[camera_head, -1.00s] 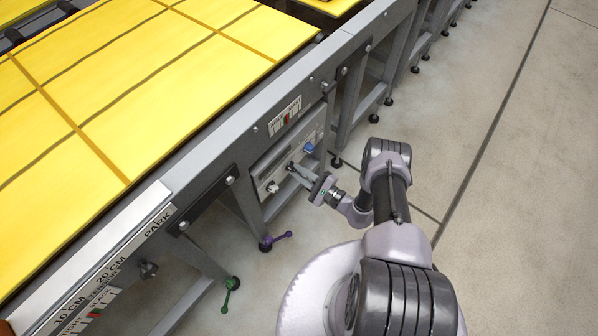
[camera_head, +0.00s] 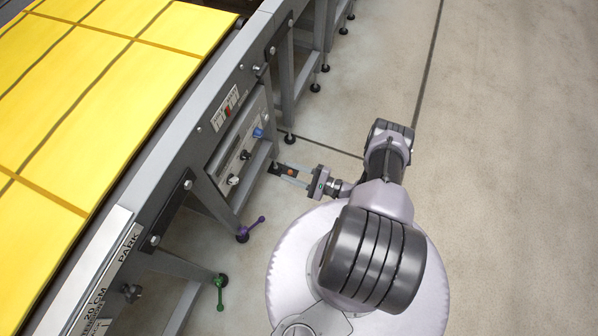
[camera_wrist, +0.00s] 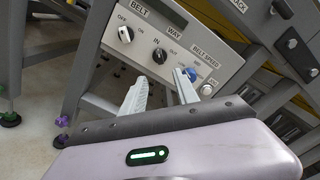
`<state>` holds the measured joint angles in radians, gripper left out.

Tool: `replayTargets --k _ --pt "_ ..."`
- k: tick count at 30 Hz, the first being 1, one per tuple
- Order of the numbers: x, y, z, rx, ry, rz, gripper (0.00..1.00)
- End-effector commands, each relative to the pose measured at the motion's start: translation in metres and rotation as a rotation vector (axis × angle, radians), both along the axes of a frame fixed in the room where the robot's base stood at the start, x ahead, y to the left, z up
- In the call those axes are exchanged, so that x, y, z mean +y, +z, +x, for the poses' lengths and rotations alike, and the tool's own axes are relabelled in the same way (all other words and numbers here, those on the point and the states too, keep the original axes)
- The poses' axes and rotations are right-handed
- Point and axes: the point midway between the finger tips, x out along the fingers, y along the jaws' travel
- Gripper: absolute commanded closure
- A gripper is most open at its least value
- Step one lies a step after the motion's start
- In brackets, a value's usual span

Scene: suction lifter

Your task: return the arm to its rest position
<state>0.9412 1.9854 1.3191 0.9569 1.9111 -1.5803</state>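My gripper (camera_head: 280,171) is to the right of the control panel (camera_head: 226,160) and clear of it in the head view. Its two fingers point left toward the panel. In the wrist view, the fingers of my gripper (camera_wrist: 160,79) are spread apart with nothing held between them. My arm is folded above my round base. The finger tips overlap the panel's lower part in the picture.
The grey frame carries yellow panels (camera_head: 100,90). A purple lever (camera_head: 250,229) and a green lever (camera_head: 220,290) stick out near its legs. A small dark thing with an orange patch (camera_head: 291,172) shows by my fingers. Open floor (camera_head: 510,170) lies to the right.

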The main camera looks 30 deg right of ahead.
Motion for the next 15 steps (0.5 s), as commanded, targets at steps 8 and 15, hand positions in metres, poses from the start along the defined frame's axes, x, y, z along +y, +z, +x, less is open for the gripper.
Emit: replayTargets --k 8,15 --pt "-0.021 -0.001 -0.03 0.0 0.0 0.0 0.64" --pt "-0.022 -0.001 -0.03 0.001 0.001 0.0 0.64"
